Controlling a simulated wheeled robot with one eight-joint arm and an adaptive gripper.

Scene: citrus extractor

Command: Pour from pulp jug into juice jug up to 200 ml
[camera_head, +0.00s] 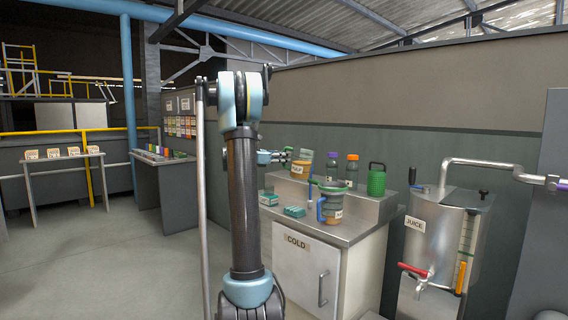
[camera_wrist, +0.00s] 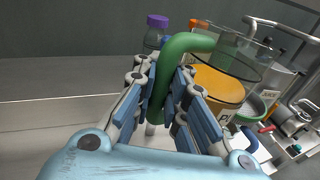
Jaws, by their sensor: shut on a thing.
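My gripper (camera_head: 284,156) is shut on the green handle of the pulp jug (camera_head: 301,167). The wrist view shows my gripper (camera_wrist: 171,88) with its blue fingers on both sides of the handle, and the clear pulp jug (camera_wrist: 217,86) with orange contents and a partly hidden label. The pulp jug looks near upright, raised behind and left of the juice jug (camera_head: 331,212). The juice jug stands on the steel counter, has a blue handle and a label, and holds some orange-brown contents. A green-rimmed strainer-like piece (camera_head: 328,186) sits at its top. Its fill level against the marks is too small to read.
A purple-capped bottle (camera_head: 333,167), an orange-capped bottle (camera_head: 351,170) and a green can (camera_head: 376,180) stand on the back ledge. The steel juice machine (camera_head: 437,242) with a red-handled tap stands to the right.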

